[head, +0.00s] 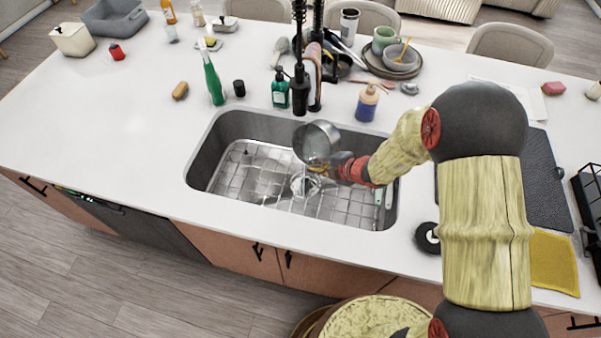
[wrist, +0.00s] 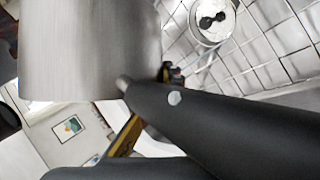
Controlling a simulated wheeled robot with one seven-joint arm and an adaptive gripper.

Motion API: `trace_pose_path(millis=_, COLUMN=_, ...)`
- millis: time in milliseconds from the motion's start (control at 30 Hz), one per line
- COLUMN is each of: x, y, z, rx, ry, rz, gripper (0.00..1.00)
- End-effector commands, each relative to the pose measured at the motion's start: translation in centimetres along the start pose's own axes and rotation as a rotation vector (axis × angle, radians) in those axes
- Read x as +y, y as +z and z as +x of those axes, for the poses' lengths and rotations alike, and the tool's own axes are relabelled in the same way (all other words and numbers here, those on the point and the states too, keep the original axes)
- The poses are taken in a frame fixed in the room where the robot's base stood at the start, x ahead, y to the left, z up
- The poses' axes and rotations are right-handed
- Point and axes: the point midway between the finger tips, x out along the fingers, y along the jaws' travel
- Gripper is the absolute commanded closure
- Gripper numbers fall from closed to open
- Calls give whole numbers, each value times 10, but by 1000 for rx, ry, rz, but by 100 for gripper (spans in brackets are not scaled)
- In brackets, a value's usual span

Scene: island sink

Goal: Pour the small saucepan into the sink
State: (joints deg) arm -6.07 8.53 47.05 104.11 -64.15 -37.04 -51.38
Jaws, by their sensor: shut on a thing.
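The small saucepan (head: 318,139) is a grey metal pan held over the sink (head: 225,150), tilted on its side. The fingertips are partly hidden by the pan and my wrist. I cannot tell whether anything is inside the pan or flowing out.
A wire rack lines the sink floor, with a round drain (wrist: 212,20). The black faucet (head: 300,85), a green soap bottle (head: 279,90) and a blue-and-tan pump bottle (head: 367,102) stand behind the sink. A green bottle (head: 213,80) stands left. The counter front left is clear.

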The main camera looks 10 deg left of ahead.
Motion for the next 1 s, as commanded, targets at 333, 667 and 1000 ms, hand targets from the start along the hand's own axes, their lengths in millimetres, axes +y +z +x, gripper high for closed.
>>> trace_pose_path(millis=333, x=1, y=0, z=0, rx=-25, ry=16, rz=-32, gripper=100)
trace_pose_path(millis=667, x=1, y=-1, z=0, rx=-47, ry=26, rz=-62, gripper=100)
trace_pose_path(millis=1000, x=1, y=-2, z=0, rx=-71, ry=38, rz=-92, gripper=100)
